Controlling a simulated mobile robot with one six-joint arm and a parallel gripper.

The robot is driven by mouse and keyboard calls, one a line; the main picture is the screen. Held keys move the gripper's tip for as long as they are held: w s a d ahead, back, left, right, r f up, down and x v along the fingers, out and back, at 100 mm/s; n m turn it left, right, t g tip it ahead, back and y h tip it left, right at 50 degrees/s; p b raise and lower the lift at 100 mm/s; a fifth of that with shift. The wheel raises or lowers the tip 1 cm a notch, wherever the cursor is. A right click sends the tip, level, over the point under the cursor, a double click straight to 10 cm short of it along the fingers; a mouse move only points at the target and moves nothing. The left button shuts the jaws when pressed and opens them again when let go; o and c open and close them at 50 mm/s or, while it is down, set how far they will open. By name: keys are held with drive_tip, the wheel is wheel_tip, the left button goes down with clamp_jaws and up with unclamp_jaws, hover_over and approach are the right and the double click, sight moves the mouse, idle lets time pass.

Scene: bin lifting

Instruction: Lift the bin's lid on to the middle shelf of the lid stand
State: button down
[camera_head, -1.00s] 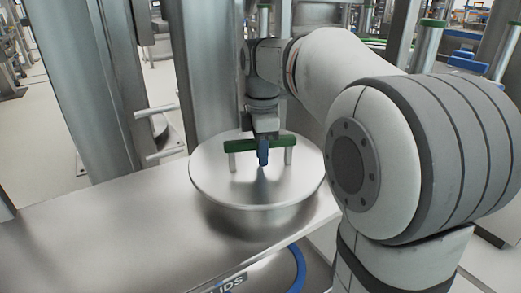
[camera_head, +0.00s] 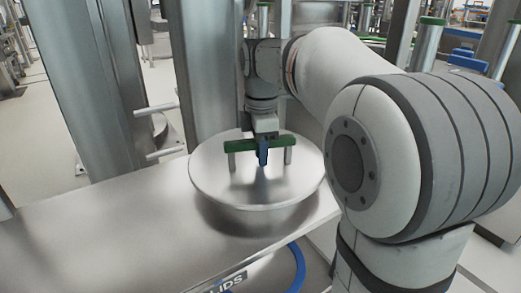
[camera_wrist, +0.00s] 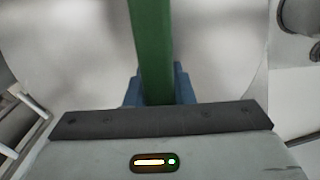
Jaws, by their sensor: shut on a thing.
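The round, shiny metal lid (camera_head: 225,185) is level above the steel shelf surface (camera_head: 110,225), towards its right end. A dark band or reflection shows below its rim; I cannot tell whether the lid touches the shelf. Its green bar handle (camera_head: 236,147) stands on two short metal posts. My gripper (camera_head: 263,152), with blue fingers, points down and is shut on the middle of the handle. In the wrist view the green handle (camera_wrist: 152,45) runs between the blue fingertips (camera_wrist: 158,85). The bin itself is not clearly in view.
A label reading "LIDS" (camera_head: 228,282) is on the lower front, beside a blue ring (camera_head: 298,268). A thick steel column (camera_head: 205,75) stands close behind the lid. Metal pegs (camera_head: 157,109) stick out at its left. The shelf's left part is bare.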

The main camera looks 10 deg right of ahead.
drive_tip(key=shift+r, duration=0.15)
drive_tip(key=c, duration=1.4)
unclamp_jaws()
drive_tip(key=shift+c, duration=0.2)
drive_tip(key=shift+o, duration=1.4)
drive_tip(key=shift+f, duration=0.2)
wheel_tip(320, 180, up, 8)
drive_tip(key=p, duration=0.3)
drive_tip(key=shift+s, duration=0.15)
